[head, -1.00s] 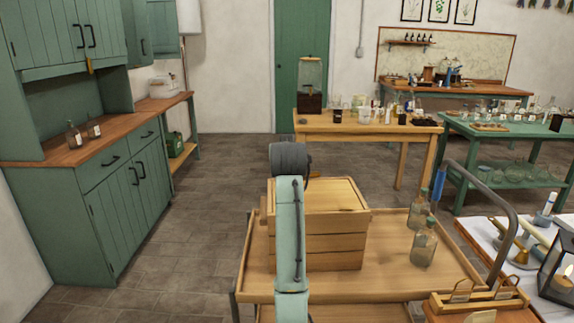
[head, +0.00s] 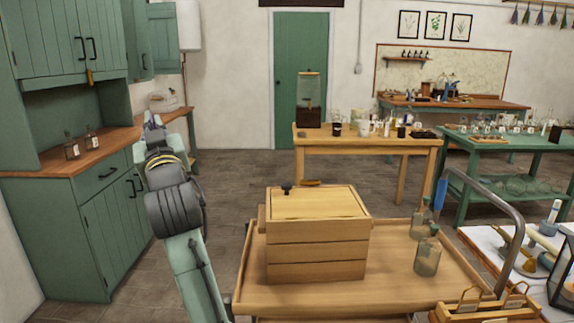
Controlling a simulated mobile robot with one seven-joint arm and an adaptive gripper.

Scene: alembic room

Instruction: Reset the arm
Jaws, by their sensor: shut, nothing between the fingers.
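My gripper (head: 153,125) is at the left of the head view, at the end of my raised pale green arm. It is shut and empty, in front of the green cabinet's counter in the picture. My arm passes to the left of the wooden trolley and touches nothing that I can see. The gripper's fingertips are small and partly blurred in this view.
A wooden trolley (head: 388,284) carries a lidded wooden box (head: 316,250) and two glass bottles (head: 427,254). A green cabinet (head: 100,232) stands at the left. A wooden table (head: 368,145) with glassware is farther back. Open floor (head: 236,170) lies between cabinet and trolley.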

